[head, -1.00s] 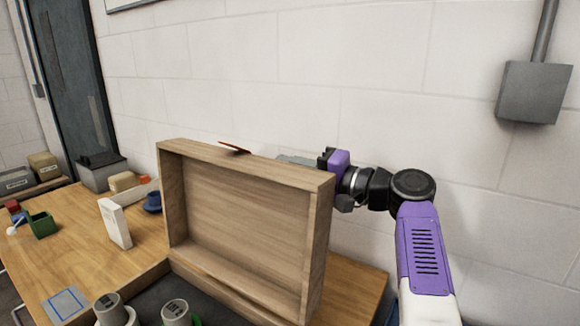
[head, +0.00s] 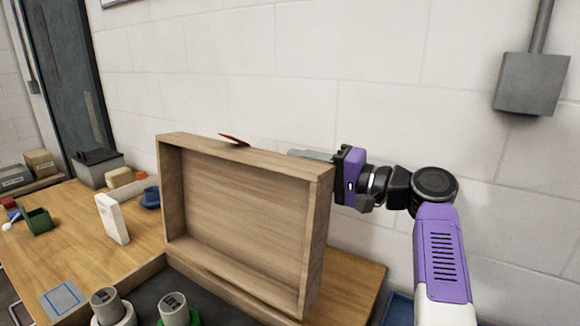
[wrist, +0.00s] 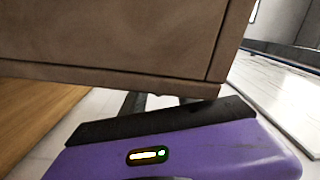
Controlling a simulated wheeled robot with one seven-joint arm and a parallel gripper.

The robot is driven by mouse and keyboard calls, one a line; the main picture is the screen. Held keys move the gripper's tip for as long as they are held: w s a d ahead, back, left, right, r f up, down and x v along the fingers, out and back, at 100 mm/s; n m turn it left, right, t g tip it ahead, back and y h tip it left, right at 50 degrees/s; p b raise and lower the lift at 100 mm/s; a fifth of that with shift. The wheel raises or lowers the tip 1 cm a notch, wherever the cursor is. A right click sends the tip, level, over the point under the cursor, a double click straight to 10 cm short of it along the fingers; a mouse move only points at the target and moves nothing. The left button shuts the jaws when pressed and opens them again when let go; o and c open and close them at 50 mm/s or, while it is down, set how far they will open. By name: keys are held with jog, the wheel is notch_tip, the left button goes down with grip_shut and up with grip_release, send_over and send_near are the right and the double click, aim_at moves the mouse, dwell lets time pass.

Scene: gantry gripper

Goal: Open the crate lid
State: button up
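The wooden crate lid (head: 245,215) stands raised, close to upright, with its hollow inner side facing me in the head view. A red-brown tab (head: 234,140) sticks up at its top edge. The open crate (head: 150,275) lies below it, partly cut off by the picture's lower edge. My gripper (head: 308,155) is behind the lid's upper right corner, with a grey finger reaching left past the top edge. In the wrist view the lid's wood (wrist: 110,40) fills the top, close to my gripper (wrist: 135,103). The finger gap is hidden, and I cannot tell whether they touch.
Grey-topped cylinders (head: 107,305) stand inside the crate at lower left. A white box (head: 112,218), a blue cup (head: 150,197) and a green bin (head: 39,220) stand on the table (head: 75,235). The white wall (head: 400,90) rises close behind the lid and my arm.

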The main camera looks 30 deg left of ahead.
jog(key=shift+d+b, duration=0.35)
jog(key=shift+d, duration=1.8)
jog(key=shift+d, duration=0.1)
jog(key=d+p, duration=0.1)
jog(key=d, duration=0.7)
jog(key=shift+s+d+p, duration=0.2)
jog(key=shift+d+p, duration=0.1)
jog(key=shift+d, duration=0.1)
